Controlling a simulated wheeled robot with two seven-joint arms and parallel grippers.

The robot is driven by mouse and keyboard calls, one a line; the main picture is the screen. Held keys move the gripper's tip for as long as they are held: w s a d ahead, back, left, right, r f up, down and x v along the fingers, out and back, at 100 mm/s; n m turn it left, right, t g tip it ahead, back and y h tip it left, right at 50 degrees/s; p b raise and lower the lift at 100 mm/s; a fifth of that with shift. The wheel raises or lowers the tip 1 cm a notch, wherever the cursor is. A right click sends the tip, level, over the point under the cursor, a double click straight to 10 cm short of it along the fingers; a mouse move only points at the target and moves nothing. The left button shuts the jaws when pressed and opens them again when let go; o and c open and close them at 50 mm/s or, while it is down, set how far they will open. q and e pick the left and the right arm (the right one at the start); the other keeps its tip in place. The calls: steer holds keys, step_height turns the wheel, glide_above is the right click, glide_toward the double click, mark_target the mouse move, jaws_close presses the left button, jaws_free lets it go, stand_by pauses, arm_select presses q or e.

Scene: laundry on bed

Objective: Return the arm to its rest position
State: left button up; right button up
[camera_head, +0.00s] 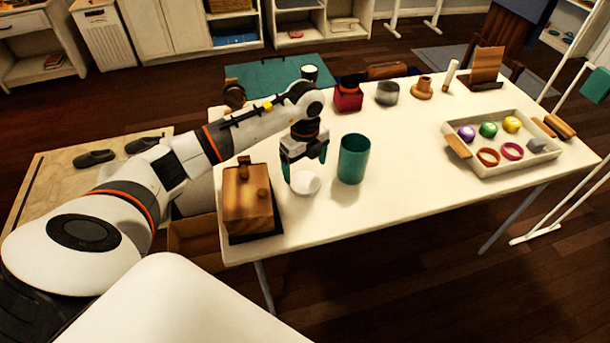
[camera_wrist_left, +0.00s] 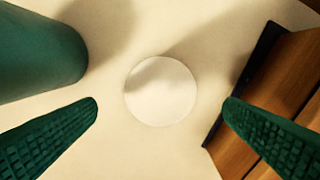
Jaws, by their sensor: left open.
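My left arm comes in from the left in the head view and reaches over the white table (camera_head: 390,220). Its left gripper (camera_head: 304,172) points down over a small white round object (camera_head: 306,183). In the left wrist view the green fingertips (camera_wrist_left: 160,115) stand wide apart. The white round object (camera_wrist_left: 160,90) lies on the table between them and a little beyond, touched by neither finger as far as I can see. My right gripper is not in view.
A teal cup (camera_head: 354,158) stands close to the right of the gripper. A wooden box (camera_head: 249,200) is close to its left. A white tray (camera_head: 500,145) with balls and rings lies at the right. A red jar (camera_head: 348,95) and other items line the back. The table's front middle is clear.

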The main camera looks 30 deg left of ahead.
arm_select(q)
step_height(320, 180, up, 7)
steer(key=s+d+m+t+h, duration=0.2)
steer(key=d+m+h, duration=0.3)
steer(key=d+h, duration=1.15)
steer(key=d+r+n+t, duration=0.6)
steer(key=d+r+t, duration=0.35)
steer(key=r, duration=0.25)
steer(key=a+f+n+t+y, duration=0.3)
steer(key=a+n+t+y, duration=0.6)
steer(key=n+y, duration=0.35)
steer(key=s+a+f+n+g+y, duration=0.3)
steer(key=f, duration=0.3)
steer(key=s+a+f+n+g+y, duration=0.3)
steer(key=a+f+n+g, duration=0.1)
steer(key=f, duration=0.1)
steer(key=s+d+f+g+h, duration=0.1)
steer(key=s+f+g, duration=0.4)
steer(key=s, duration=0.4)
steer(key=s+d+f+g+h, duration=0.1)
steer(key=s+f+g, duration=0.45)
steer(key=s, duration=0.35)
step_height(320, 180, down, 26)
steer(key=s+r+p, duration=0.1)
steer(key=s, duration=0.1)
steer(key=s+a+f+m+g+p, duration=0.1)
steer(key=s+a+f+g, duration=0.1)
steer(key=s+f, duration=1.3)
steer(key=shift+s+a, duration=0.55)
steer(key=shift+s, duration=0.15)
